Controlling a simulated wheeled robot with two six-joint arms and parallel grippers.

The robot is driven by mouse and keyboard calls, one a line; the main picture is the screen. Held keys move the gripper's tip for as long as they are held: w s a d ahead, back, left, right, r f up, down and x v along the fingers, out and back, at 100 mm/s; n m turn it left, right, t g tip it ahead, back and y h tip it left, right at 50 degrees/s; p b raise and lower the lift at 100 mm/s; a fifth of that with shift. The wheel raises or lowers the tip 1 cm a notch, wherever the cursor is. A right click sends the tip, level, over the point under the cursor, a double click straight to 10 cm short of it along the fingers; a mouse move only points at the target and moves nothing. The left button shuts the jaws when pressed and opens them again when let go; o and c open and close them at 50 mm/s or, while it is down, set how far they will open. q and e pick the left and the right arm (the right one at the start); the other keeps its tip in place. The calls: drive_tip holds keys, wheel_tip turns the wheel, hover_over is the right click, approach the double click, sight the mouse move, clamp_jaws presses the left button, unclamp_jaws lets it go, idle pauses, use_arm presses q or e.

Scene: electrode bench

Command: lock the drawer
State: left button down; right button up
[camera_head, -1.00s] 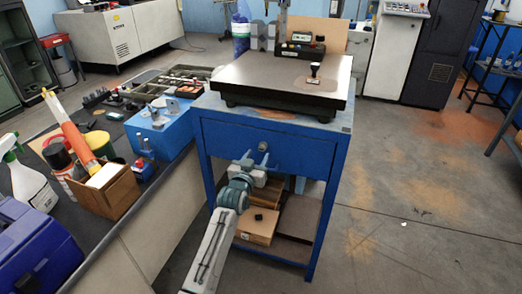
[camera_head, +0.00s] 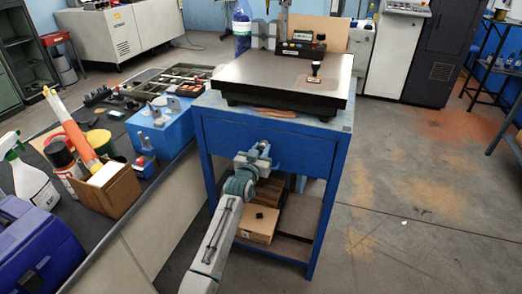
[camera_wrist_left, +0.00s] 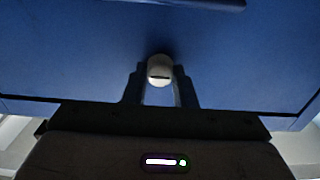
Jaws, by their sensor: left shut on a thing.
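The blue drawer (camera_head: 299,150) sits in the front of the blue stand, under the dark top plate, and looks closed. Its round lock knob (camera_wrist_left: 160,70) shows in the left wrist view, pale, with a dark slot lying about level across its face. My left gripper (camera_head: 264,150) is at the drawer front, its fingers on both sides of the knob. In the left wrist view my left gripper (camera_wrist_left: 160,80) is shut on the knob. In the head view the gripper hides the knob. My right gripper is in neither view.
The stand's lower shelf holds a cardboard box (camera_head: 259,224). A bench at the left carries a blue box (camera_head: 160,130), a carton (camera_head: 108,188) with tubes and a spray bottle (camera_head: 32,180). The floor right of the stand is clear.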

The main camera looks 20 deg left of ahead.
use_arm(q)
drive_tip(key=shift+m, duration=0.4)
drive_tip(key=shift+f+m+b, duration=0.1)
drive_tip(key=shift+m+b, duration=0.25)
drive_tip(key=shift+m, duration=0.35)
drive_tip(key=m+b, duration=0.1)
drive_tip(key=m, duration=0.5)
drive_tip(key=m+b, duration=0.1)
drive_tip(key=m, duration=0.3)
drive_tip(key=shift+m, duration=0.3)
drive_tip(key=m+b, duration=0.1)
drive_tip(key=m, duration=0.3)
drive_tip(key=shift+m, duration=0.6)
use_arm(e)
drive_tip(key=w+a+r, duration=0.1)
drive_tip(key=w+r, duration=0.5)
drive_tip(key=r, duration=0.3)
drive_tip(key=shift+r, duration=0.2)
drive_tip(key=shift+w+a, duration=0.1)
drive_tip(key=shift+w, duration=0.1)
